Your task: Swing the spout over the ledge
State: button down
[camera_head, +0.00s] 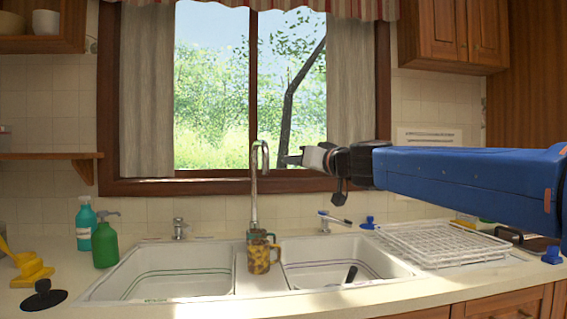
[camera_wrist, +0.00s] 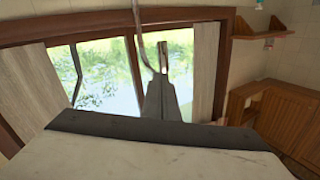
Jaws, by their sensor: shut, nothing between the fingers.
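The tall chrome spout (camera_head: 254,190) rises behind the sink's middle, its curved top in front of the window. From here I cannot tell exactly which way its outlet faces. My gripper (camera_head: 287,160) is shut and empty, just right of the spout's upper end. In the wrist view the spout (camera_wrist: 143,40) runs down close to the left of my gripper's fingertips (camera_wrist: 162,48); whether they touch is unclear. The ledge between the two basins (camera_head: 249,286) lies below, partly hidden by mugs.
A patterned mug (camera_head: 261,257) stands on the ledge, another behind it. Tap handles (camera_head: 179,229) and (camera_head: 333,219) flank the spout. A white dish rack (camera_head: 440,243) is right, a green bottle (camera_head: 105,245) left. Air left of the spout is clear.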

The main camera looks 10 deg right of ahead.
aim_at(267, 162)
jog(key=w+d+f+m+g+y, duration=0.1)
jog(key=d+m+g+y, duration=0.15)
jog(key=d+m, duration=0.8)
jog(key=w+a+m, duration=0.2)
jog(key=w+a, duration=0.5)
jog(key=a, duration=0.6)
jog(key=shift+w+a+y, duration=0.15)
jog(key=shift+w+y, duration=0.2)
jog(key=shift+y, duration=0.1)
jog(key=shift+s+a, duration=0.2)
jog(key=shift+a, duration=0.45)
jog(key=shift+s+a, duration=0.15)
jog(key=shift+a, duration=0.5)
jog(key=shift+d, duration=0.1)
